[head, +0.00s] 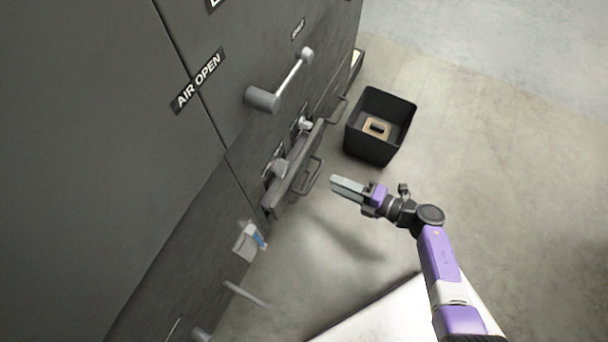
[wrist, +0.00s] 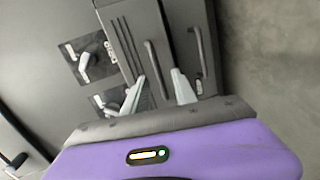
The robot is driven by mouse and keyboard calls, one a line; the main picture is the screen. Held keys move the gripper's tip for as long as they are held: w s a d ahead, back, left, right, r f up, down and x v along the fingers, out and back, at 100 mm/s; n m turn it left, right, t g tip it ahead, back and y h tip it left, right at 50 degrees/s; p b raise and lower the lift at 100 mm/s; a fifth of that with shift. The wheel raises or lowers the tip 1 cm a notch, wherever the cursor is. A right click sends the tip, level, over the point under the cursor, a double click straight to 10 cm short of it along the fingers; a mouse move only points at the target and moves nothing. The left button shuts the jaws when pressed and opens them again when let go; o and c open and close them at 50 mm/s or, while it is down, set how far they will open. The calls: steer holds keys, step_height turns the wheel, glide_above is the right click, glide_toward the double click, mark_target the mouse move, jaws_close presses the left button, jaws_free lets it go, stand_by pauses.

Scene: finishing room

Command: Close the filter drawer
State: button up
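A dark grey drawer (head: 284,187) stands out from the cabinet face in the head view, so it is partly open. I take it for the filter drawer; no label on it is readable. Its bar handle (head: 313,178) faces my gripper (head: 335,182), which is in the air a short way to the right, apart from it. In the wrist view, the handle (wrist: 151,62) appears beyond and between the two pale fingertips. My gripper (wrist: 158,78) is open, with nothing between its fingers. The drawer's inside is hidden.
The tall cabinet (head: 150,190) carries an "AIR OPEN" label and a lever (head: 280,82) above the drawer. Another handle (head: 338,110) is farther along. A black bin (head: 373,150) with a small object inside stands on the floor beyond my gripper. Open floor lies to the right.

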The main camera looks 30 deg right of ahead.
mark_target(312, 181)
steer(key=shift+n+g+y, duration=0.3)
steer(key=shift+n+y, duration=0.3)
steer(key=shift+n, duration=0.1)
steer(key=w+a+b, duration=0.1)
steer(key=w+a, duration=0.1)
steer(key=a, duration=0.1)
steer(key=w+a+f+b, duration=0.1)
steer(key=w+a, duration=0.2)
steer(key=shift+w+a+f+b, duration=0.1)
steer(key=shift+b, duration=0.2)
jaws_close()
stand_by(0.8)
